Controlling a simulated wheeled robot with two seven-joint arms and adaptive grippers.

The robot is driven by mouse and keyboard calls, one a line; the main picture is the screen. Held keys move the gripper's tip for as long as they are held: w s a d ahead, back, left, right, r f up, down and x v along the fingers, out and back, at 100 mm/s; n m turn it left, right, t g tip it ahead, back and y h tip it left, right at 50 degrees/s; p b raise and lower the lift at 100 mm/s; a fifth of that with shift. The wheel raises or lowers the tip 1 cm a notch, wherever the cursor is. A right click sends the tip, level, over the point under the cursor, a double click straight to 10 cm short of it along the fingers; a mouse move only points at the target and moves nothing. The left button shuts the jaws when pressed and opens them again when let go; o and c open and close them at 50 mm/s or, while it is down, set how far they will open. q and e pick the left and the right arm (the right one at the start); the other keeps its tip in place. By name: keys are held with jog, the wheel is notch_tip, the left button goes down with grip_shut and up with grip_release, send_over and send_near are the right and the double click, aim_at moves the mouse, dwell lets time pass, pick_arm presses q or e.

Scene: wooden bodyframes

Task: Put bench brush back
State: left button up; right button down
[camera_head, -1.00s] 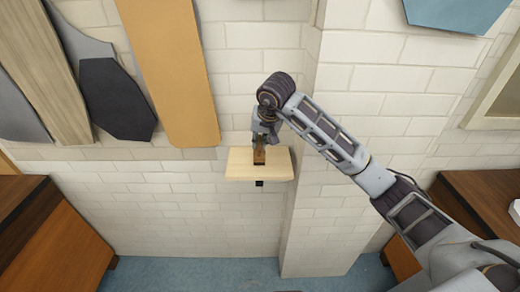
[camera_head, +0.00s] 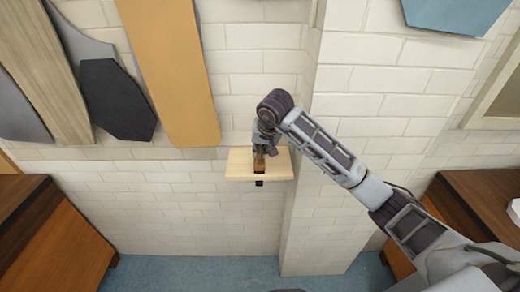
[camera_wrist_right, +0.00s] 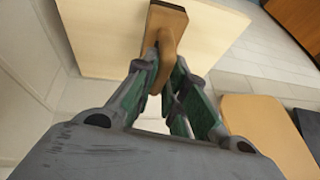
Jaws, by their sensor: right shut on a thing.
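The bench brush shows as a brown wooden piece with a curved handle (camera_head: 259,167) at a small pale wooden shelf (camera_head: 239,168) on the brick wall. In the right wrist view the brush (camera_wrist_right: 167,22) lies in front of the pale shelf board (camera_wrist_right: 100,35). My right gripper (camera_head: 260,151) is shut on the brush handle, with its green-padded fingers (camera_wrist_right: 168,88) on either side. The bristles cannot be made out. I cannot tell whether the brush touches the shelf. My left gripper is out of view.
A small black part (camera_head: 259,183) shows under the shelf. An orange-tan board (camera_head: 172,70) and a dark panel (camera_head: 115,100) hang to the left. A wall pillar (camera_head: 322,200) stands just right of the shelf. Wooden cabinets stand at left (camera_head: 60,250) and right (camera_head: 475,200).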

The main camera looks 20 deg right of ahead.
aim_at(260, 150)
jog(key=shift+f, duration=0.3)
jog(key=shift+f, duration=0.15)
jog(key=c, duration=1.5)
grip_release()
jog(key=shift+o, duration=0.2)
jog(key=shift+r, duration=0.25)
jog(key=shift+b+v, duration=0.6)
jog(key=shift+v, duration=1.7)
jog(key=b+v, duration=0.1)
jog(key=v, duration=0.6)
jog(key=shift+r, duration=0.1)
